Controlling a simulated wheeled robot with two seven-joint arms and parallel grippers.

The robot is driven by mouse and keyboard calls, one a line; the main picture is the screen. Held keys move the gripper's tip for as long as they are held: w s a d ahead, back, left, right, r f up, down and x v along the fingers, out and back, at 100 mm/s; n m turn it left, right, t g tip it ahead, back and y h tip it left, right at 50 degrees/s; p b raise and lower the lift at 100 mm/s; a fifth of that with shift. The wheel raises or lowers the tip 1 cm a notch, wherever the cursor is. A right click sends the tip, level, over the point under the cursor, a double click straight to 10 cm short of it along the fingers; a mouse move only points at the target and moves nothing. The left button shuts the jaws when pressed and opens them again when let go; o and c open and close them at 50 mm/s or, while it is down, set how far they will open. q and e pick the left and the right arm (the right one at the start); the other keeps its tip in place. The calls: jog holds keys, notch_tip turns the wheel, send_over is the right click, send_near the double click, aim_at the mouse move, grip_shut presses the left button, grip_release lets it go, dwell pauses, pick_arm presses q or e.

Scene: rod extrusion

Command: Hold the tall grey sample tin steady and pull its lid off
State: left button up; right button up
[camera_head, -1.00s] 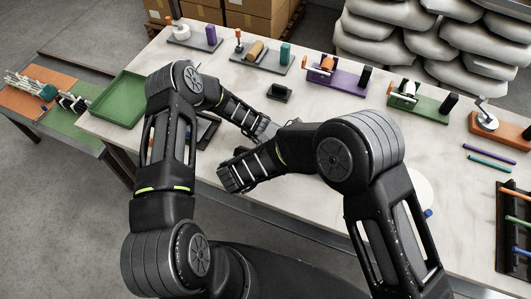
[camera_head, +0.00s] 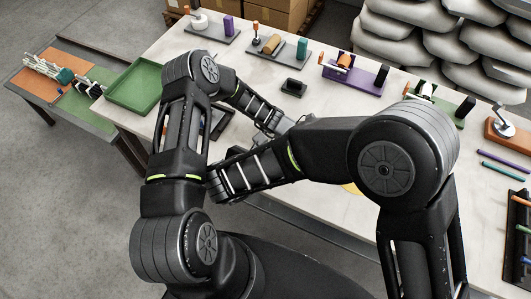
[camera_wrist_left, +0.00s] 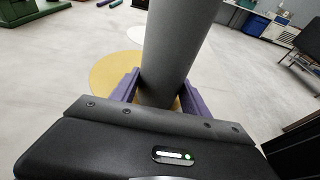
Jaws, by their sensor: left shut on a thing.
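The tall grey sample tin (camera_wrist_left: 172,45) stands between the purple fingers of my left gripper (camera_wrist_left: 160,92) in the left wrist view. The gripper is shut on it, with a finger on each side. The tin's upper end and lid are cut off by the top of that view. In the head view my left arm reaches in to the table, and I cannot make out the tin there behind my arms. My right forearm crosses the front of the table, and its gripper cannot be seen.
A green tray (camera_head: 135,88), a small black block (camera_head: 293,87) and fixtures, including a purple one (camera_head: 350,78), stand around. A dark rack (camera_head: 517,240) is at right.

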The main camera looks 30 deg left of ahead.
dwell(0.4)
pick_arm(q)
jog(key=o, duration=1.1)
jog(key=shift+c, duration=0.2)
jog(key=v, duration=1.2)
